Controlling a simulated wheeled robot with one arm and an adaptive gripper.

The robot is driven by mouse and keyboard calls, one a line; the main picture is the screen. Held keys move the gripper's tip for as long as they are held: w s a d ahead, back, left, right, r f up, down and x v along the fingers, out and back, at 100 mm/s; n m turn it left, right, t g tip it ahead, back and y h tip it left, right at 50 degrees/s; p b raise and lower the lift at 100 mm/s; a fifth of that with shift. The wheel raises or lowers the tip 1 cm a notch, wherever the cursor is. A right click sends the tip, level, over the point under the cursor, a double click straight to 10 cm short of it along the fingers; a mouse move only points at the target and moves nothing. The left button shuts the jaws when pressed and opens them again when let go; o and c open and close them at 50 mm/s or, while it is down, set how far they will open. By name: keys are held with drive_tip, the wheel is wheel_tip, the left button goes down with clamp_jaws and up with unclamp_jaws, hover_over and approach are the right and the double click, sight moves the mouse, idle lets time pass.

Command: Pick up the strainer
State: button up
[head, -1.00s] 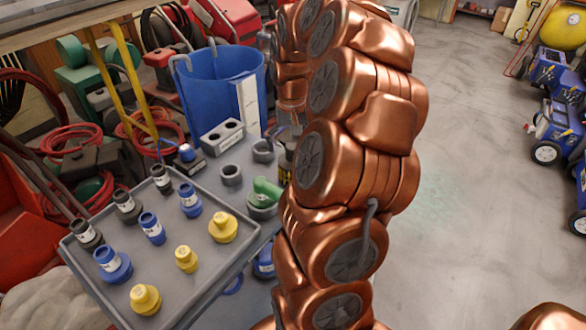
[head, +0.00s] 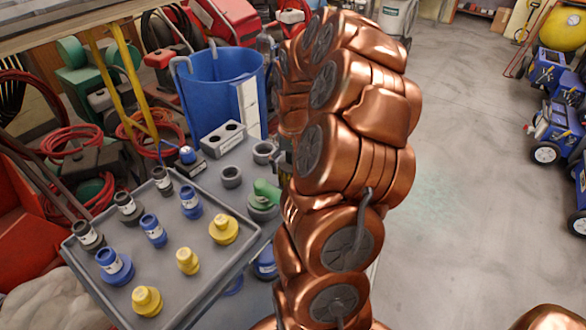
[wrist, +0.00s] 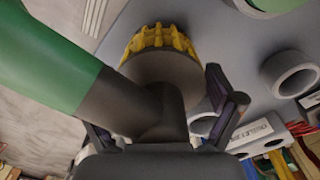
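The strainer fills the middle of the wrist view. It has a yellow ribbed cage (wrist: 160,40), a dark round cap, a dark bent neck and a thick green pipe running off to the left. My gripper (wrist: 165,106) is at the dark neck, with one finger on each side. The right finger stands apart from the neck, with a gap showing. The left finger is partly hidden by the dark elbow. In the head view my copper-coloured arm hides the gripper and most of the strainer's area; a small dark and yellow part shows at the arm's left edge.
Grey rings (wrist: 290,72) and a labelled grey block (wrist: 253,135) lie near the right finger. A grey tray (head: 205,292) holds several blue, yellow and dark fittings. A green fitting (head: 266,191) and a blue bucket (head: 208,92) are left of my arm. The floor (head: 465,170) at right is open.

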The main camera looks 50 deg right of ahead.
drive_tip(key=c, duration=1)
drive_tip(key=shift+c, duration=0.2)
